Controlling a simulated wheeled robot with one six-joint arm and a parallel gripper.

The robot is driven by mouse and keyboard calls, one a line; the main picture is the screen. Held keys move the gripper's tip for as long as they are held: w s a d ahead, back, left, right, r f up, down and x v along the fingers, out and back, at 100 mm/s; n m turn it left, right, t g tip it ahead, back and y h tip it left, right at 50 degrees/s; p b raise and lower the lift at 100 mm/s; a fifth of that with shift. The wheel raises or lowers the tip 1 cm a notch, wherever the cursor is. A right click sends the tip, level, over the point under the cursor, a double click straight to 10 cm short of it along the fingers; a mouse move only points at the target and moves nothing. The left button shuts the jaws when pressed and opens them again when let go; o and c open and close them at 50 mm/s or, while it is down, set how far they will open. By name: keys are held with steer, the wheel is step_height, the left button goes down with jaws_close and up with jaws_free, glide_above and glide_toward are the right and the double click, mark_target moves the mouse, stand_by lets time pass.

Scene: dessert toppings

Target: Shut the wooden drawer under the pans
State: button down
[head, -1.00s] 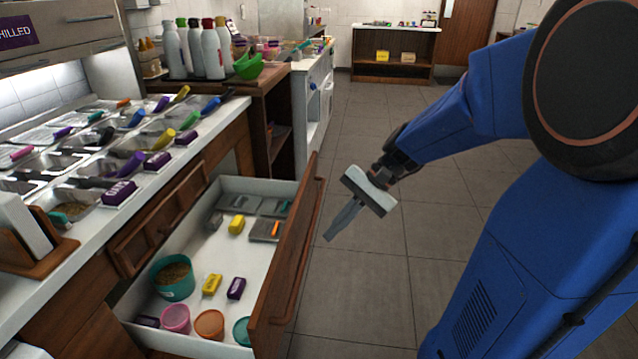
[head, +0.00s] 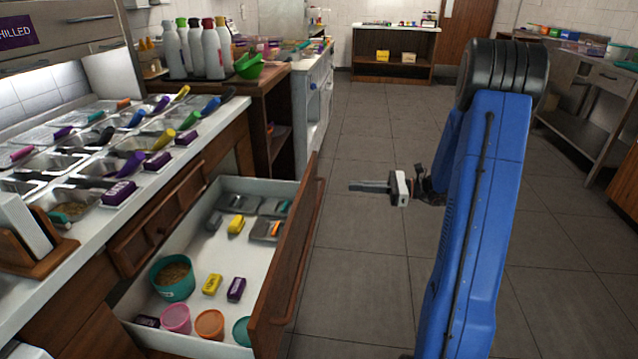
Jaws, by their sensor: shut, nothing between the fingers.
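The wooden drawer (head: 284,262) stands pulled far out from the counter, under the pans (head: 72,195). Its wooden front has a long bar handle (head: 298,270) on the outer side. Inside its white box lie a teal tub (head: 172,278), pink, orange and teal round containers, yellow and purple blocks, and grey flat pieces. My gripper (head: 352,187) is shut and empty. It is in the air to the right of the drawer front, apart from it, with its fingers pointing left towards the drawer's far end.
A wooden side stand (head: 272,90) with bottles is beyond the drawer. The tiled floor (head: 375,130) right of the drawer is clear. A metal table (head: 590,100) stands at the far right.

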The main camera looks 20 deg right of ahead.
mark_target(308, 181)
steer(key=shift+m+t, duration=0.4)
steer(key=x, duration=0.8)
steer(key=w+x, duration=0.1)
steer(key=x, duration=0.4)
steer(key=shift+w+d+f, duration=0.1)
steer(key=shift+d+f, duration=0.2)
steer(key=shift+d, duration=0.05)
steer(key=x, duration=3.3)
steer(key=shift+r, duration=0.2)
